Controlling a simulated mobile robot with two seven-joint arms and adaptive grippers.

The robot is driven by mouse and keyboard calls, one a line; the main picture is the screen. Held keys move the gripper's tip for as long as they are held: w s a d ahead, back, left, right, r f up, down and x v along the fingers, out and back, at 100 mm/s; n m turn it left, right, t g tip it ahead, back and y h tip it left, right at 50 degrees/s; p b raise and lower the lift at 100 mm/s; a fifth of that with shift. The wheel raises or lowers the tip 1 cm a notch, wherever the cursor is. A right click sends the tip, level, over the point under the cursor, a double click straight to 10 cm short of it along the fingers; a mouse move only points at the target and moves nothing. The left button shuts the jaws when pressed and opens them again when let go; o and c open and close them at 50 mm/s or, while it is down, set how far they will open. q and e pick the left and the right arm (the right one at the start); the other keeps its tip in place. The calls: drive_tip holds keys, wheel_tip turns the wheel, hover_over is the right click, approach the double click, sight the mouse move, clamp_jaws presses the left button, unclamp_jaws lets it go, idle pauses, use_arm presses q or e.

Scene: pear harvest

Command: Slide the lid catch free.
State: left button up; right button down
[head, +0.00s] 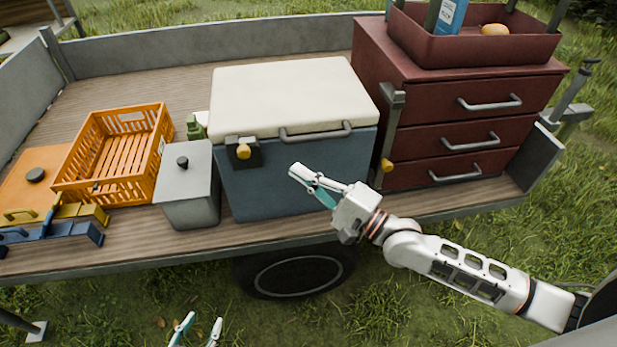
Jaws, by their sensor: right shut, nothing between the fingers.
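A blue cooler (290,180) with a cream lid (290,95) stands on the trailer bed, and the lid lies closed on it. A dark catch (228,152) with a yellow knob (243,152) sits at the front left, where lid and body meet. A grey bar handle (316,132) is on the lid's front. My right gripper (299,174) is shut and empty in front of the cooler, to the right of and a little below the catch, apart from it. My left gripper (203,320) is open and empty at the bottom edge; only its fingers show.
A grey lidded box (188,190) stands close left of the cooler. An orange crate (110,150) is further left. A red drawer cabinet (455,110) with a grey bar latch (390,130) stands right. A red tray (475,48) is on top. The trailer's front edge (200,252) is low.

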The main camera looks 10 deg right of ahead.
sight(246, 159)
drive_tip(key=w+a+r+p, duration=0.1)
drive_tip(key=w+a+r, duration=0.1)
drive_tip(key=a, duration=0.5)
drive_tip(key=shift+w+a, duration=0.3)
drive_tip(key=shift+w, duration=0.6)
drive_tip(key=shift+a+p, duration=0.65)
drive_tip(key=shift+a, duration=0.95)
drive_tip(key=shift+d, duration=0.1)
